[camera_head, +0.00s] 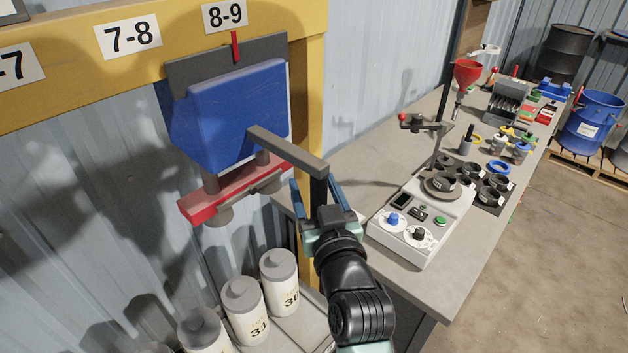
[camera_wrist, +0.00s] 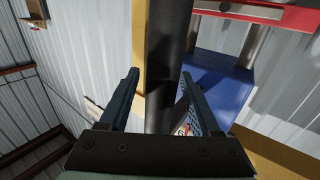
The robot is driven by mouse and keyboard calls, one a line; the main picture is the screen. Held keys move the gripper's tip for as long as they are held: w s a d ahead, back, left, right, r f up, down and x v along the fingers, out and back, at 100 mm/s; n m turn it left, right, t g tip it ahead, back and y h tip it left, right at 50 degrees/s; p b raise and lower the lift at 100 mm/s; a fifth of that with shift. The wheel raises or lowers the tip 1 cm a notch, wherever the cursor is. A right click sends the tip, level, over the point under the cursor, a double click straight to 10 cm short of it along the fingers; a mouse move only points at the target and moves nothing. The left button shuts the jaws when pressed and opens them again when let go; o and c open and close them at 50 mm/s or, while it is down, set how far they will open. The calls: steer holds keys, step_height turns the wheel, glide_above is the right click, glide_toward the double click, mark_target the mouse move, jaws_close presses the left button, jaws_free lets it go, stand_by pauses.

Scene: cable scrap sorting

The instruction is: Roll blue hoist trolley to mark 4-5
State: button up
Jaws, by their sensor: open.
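The blue hoist trolley (camera_head: 235,115) hangs on the yellow beam (camera_head: 170,55), with its red pointer (camera_head: 235,47) just below the 8-9 label (camera_head: 225,15). A red bar (camera_head: 225,197) is under its blue body. A dark handle (camera_head: 285,150) reaches out from the trolley and bends down to my gripper (camera_head: 318,190). My gripper is open, with one blue finger on each side of the handle's hanging part. In the wrist view the handle (camera_wrist: 165,80) passes between the fingers of my gripper (camera_wrist: 160,95). Mark 4-5 is not in view.
The labels 7-8 (camera_head: 128,36) and 6-7 (camera_head: 18,64), its first digit cut off, are further left on the beam. White numbered canisters (camera_head: 246,312) stand below the trolley. A workbench (camera_head: 360,190) with a control box (camera_head: 420,225) and several parts is at right.

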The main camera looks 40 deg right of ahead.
steer(key=shift+w+d, duration=0.1)
steer(key=shift+w, duration=0.05)
jaws_close()
stand_by(1.4)
